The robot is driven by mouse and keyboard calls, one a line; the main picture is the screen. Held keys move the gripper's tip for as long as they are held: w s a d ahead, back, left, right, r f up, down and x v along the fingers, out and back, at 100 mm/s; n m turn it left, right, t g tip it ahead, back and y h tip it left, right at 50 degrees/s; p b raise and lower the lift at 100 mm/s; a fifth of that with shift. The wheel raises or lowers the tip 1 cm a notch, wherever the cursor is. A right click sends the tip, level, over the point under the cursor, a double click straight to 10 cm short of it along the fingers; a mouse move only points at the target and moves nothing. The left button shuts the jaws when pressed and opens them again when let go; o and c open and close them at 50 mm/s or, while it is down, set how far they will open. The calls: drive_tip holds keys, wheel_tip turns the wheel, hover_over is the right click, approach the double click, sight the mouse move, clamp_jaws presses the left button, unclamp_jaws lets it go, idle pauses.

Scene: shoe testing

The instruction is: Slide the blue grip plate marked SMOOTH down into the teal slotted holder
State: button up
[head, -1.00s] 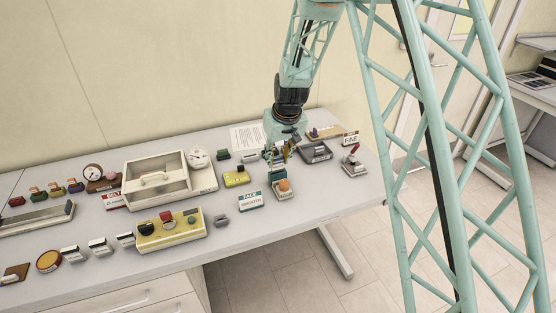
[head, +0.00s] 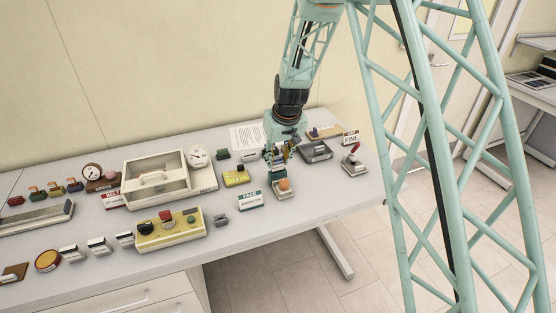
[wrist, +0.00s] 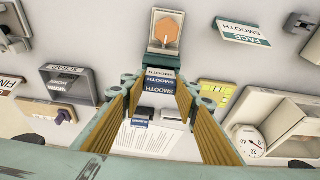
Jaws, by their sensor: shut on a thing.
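My gripper (wrist: 159,84) is shut on the blue grip plate (wrist: 159,87), which shows a white SMOOTH label between the tan finger pads in the wrist view. A second SMOOTH label (wrist: 160,73) sits just beyond it. The teal slotted holder (wrist: 155,61) is right at the fingertips, in front of a pale block with an orange hexagonal top (wrist: 166,29). In the head view my gripper (head: 281,160) is low over the holder, and the fingers hide most of the plate and slot. I cannot tell how deep the plate is in the slot.
A FACE SMOOTH card (head: 251,200) stands left of the holder. A grey tray (head: 317,151) and a red-handled device (head: 354,164) are to the right.

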drive_tip(key=shift+f+b, duration=1)
drive_tip(key=shift+f, duration=0.3)
idle(0.4)
drive_tip(key=o, duration=0.9)
drive_tip(key=shift+o, duration=0.2)
drive_tip(key=shift+r, duration=0.15)
drive_tip(key=v, duration=1.1)
drive_tip(key=shift+r, duration=0.35)
drive_tip(key=shift+s+r, duration=0.1)
drive_tip(key=shift+s, duration=0.1)
